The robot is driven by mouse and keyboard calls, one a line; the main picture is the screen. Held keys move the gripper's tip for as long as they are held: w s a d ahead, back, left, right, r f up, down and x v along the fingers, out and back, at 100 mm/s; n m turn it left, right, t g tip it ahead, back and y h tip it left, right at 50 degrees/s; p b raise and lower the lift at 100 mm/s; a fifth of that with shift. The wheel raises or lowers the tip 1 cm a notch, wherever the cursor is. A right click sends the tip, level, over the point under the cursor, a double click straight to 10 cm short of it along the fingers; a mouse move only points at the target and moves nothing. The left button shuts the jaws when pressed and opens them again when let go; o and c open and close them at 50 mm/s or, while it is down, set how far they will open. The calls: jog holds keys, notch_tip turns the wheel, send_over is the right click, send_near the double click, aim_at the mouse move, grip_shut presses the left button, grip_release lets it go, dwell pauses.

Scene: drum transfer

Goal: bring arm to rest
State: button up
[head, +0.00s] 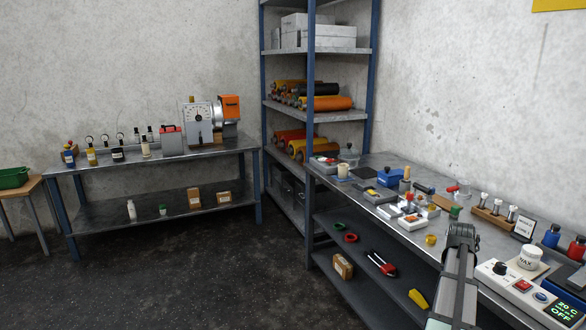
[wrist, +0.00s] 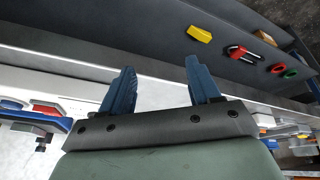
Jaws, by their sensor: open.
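My arm (head: 455,285) reaches up from the bottom right in the head view, in front of the right workbench (head: 360,182). My gripper's end shows near the bench's front edge, but its fingertips are not clear there. In the wrist view my gripper (wrist: 158,75) has two blue fingers set wide apart with nothing between them. The fingers point out past the grey bench edge (wrist: 150,65) toward the dark lower shelf (wrist: 140,22).
The bench top holds a hotplate-like box (head: 525,290), a white jar (head: 530,257), a yellow cup (head: 431,239) and several small parts. The lower shelf carries a yellow wedge (head: 418,299) and a red tool (head: 382,264). The floor (head: 180,280) to the left is clear.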

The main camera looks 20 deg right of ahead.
jog(key=a+f+n+g+y, duration=0.2)
jog(key=a+f+n+y, duration=0.2)
jog(key=a+f, duration=2.6)
jog(key=s+a+f+n+g, duration=0.2)
jog(key=s+a+f, duration=0.3)
jog(key=a, duration=0.5)
jog(key=s+a+f+n+g, duration=0.2)
jog(key=s+a+f, duration=0.3)
jog(key=s+a, duration=0.4)
jog(key=s+a+f+n+g, duration=0.2)
jog(key=s+a+f, duration=0.4)
jog(key=a, duration=0.7)
jog(key=shift+s+n, duration=0.8)
jog(key=shift+s, duration=0.15)
